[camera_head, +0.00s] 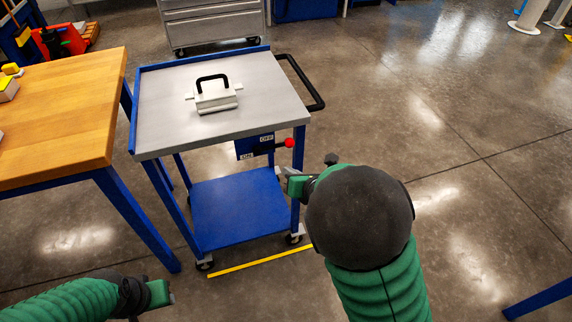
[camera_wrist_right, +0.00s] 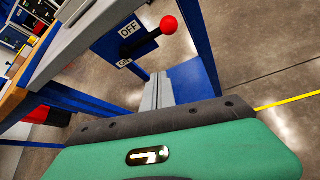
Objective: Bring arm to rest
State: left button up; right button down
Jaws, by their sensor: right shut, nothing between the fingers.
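My right arm reaches in from the lower right in the head view. Its gripper (camera_head: 284,172) is near the front right of the cart, just below the switch box; the wrist hides part of it. In the right wrist view the gripper (camera_wrist_right: 158,91) is shut and empty, its fingers side by side. My left gripper (camera_head: 171,296) is low at the left, above the floor; its fingers are too small to read. The blue switch box (camera_head: 252,147) carries OFF and ON labels. Its red-knobbed lever (camera_head: 289,143) points towards the OFF side; the knob (camera_wrist_right: 168,25) appears apart from my right gripper.
The blue cart has a grey top (camera_head: 165,112) bearing a light block with a black handle (camera_head: 215,97). A wooden table (camera_head: 60,130) stands at the left. A grey drawer cabinet (camera_head: 212,25) stands behind. The floor (camera_head: 470,120) to the right is open.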

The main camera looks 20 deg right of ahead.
jog(key=shift+s+d+r, duration=0.1)
jog(key=shift+s+r, duration=0.1)
jog(key=shift+s, duration=0.35)
